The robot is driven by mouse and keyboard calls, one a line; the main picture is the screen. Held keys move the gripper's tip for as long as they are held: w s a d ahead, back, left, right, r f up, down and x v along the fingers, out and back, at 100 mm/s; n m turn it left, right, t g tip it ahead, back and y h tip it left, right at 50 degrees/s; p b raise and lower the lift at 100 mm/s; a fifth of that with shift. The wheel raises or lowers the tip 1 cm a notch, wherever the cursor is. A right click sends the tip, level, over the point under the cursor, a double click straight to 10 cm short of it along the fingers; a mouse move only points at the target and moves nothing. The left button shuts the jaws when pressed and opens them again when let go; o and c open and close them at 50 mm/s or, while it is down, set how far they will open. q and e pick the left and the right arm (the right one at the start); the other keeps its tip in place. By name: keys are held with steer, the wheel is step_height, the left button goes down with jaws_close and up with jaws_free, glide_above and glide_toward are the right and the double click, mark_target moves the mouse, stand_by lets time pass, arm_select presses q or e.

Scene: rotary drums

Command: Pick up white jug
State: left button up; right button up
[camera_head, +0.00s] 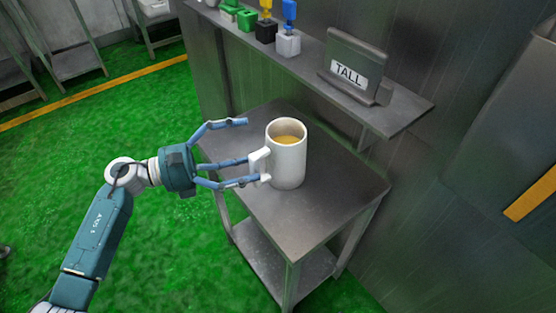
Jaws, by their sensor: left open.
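The white jug (290,158) stands upright on a small metal table (335,196) and holds a yellowish-brown content. Its handle (257,161) points left, toward my left gripper. My left gripper (246,152) comes in from the left with its blue fingers spread open. One finger is at the far side, and the other fingers reach close to the handle. I cannot tell whether they touch it. My right gripper is not in view.
A metal wall stands behind. Green floor (100,130) lies open at left.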

mark_target(269, 148)
arm_select(q)
steer(key=x, duration=0.5)
steer(key=shift+d+p, duration=0.2)
steer(key=shift+p, duration=0.1)
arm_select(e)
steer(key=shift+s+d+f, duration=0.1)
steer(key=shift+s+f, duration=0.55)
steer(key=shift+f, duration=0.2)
arm_select(q)
steer(key=shift+c, duration=0.3)
steer(key=c, duration=1.8)
steer(key=shift+r, duration=0.15)
